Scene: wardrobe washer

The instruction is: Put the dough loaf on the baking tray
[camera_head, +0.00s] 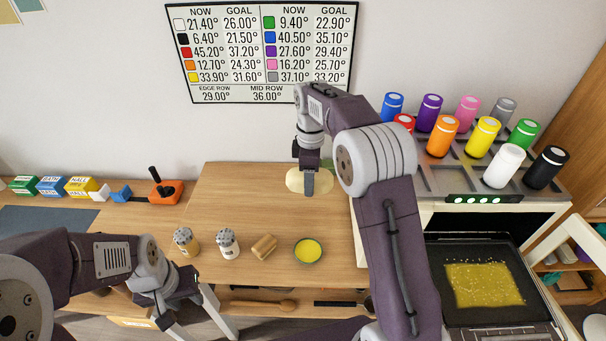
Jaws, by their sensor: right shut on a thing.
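The pale oval dough loaf (294,182) is at the back of the wooden table. My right gripper (309,190) reaches down over it and is shut on it; the fingers cover part of the loaf. Whether the loaf touches the table I cannot tell. The dark baking tray (452,317) sits low at the right, in front of the open oven, with a yellow speckled patch (485,284) on it. My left gripper (166,316) hangs at the lower left, away from the loaf; its finger opening is unclear.
Several coloured canisters (442,136) stand on the oven top (500,214). A temperature chart (262,52) hangs behind. The table left of the loaf is clear.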

